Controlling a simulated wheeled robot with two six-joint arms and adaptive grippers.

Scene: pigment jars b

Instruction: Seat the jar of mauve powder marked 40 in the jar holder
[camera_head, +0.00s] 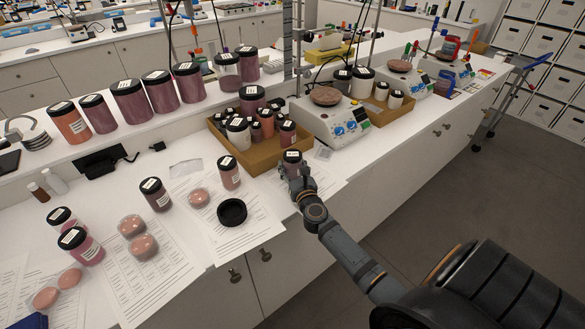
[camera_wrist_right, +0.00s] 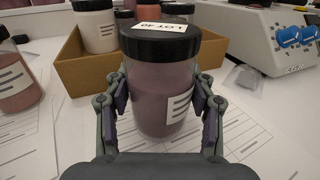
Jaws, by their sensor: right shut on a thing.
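The jar of mauve powder (camera_wrist_right: 162,85) has a black lid with a white label reading "LOT 40". My right gripper (camera_wrist_right: 163,105) is shut on its sides in the right wrist view, and the jar is upright. In the head view the same jar (camera_head: 292,158) is at the end of my right arm, in my right gripper (camera_head: 296,178), just in front of the cardboard box. I cannot tell whether its base touches the bench. The jar holder appears to be the round black ring (camera_head: 232,212), lying on printed sheets to the left of my right gripper. My left gripper is out of view.
Two upright jars (camera_head: 229,173) (camera_head: 155,194) stand behind and left of the ring. Pink powder dishes (camera_head: 199,198) lie on the sheets. A cardboard box (camera_head: 262,158) of jars and a hotplate stirrer (camera_head: 332,122) stand behind. The bench's front edge is close to the ring.

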